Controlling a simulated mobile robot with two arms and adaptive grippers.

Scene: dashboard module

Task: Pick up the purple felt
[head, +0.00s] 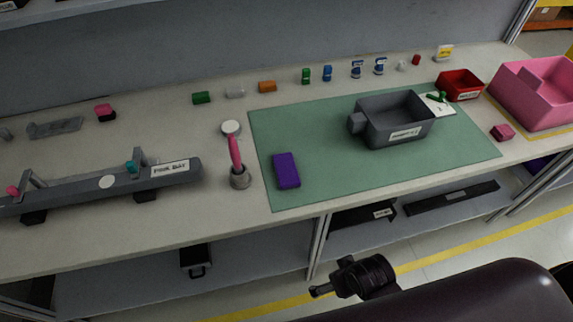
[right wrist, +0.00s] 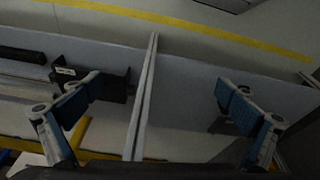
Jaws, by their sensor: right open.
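The purple felt (head: 286,170) is a flat rectangular block. It lies at the left end of the green mat (head: 350,165) on the workbench, just right of a grey stand holding a pink-handled tool (head: 236,155). My right gripper (head: 330,277) is low in front of the bench's front edge, below and to the right of the felt and well apart from it. In the right wrist view its two fingers (right wrist: 157,85) are spread wide with nothing between them. The felt does not show in that view. My left gripper is not in view.
A grey labelled bin (head: 403,133) stands on the mat. A red box (head: 460,86) and a pink bin (head: 535,95) are to the right. A long grey bar fixture (head: 100,187) lies at the left. A lower shelf (head: 245,292) runs under the bench.

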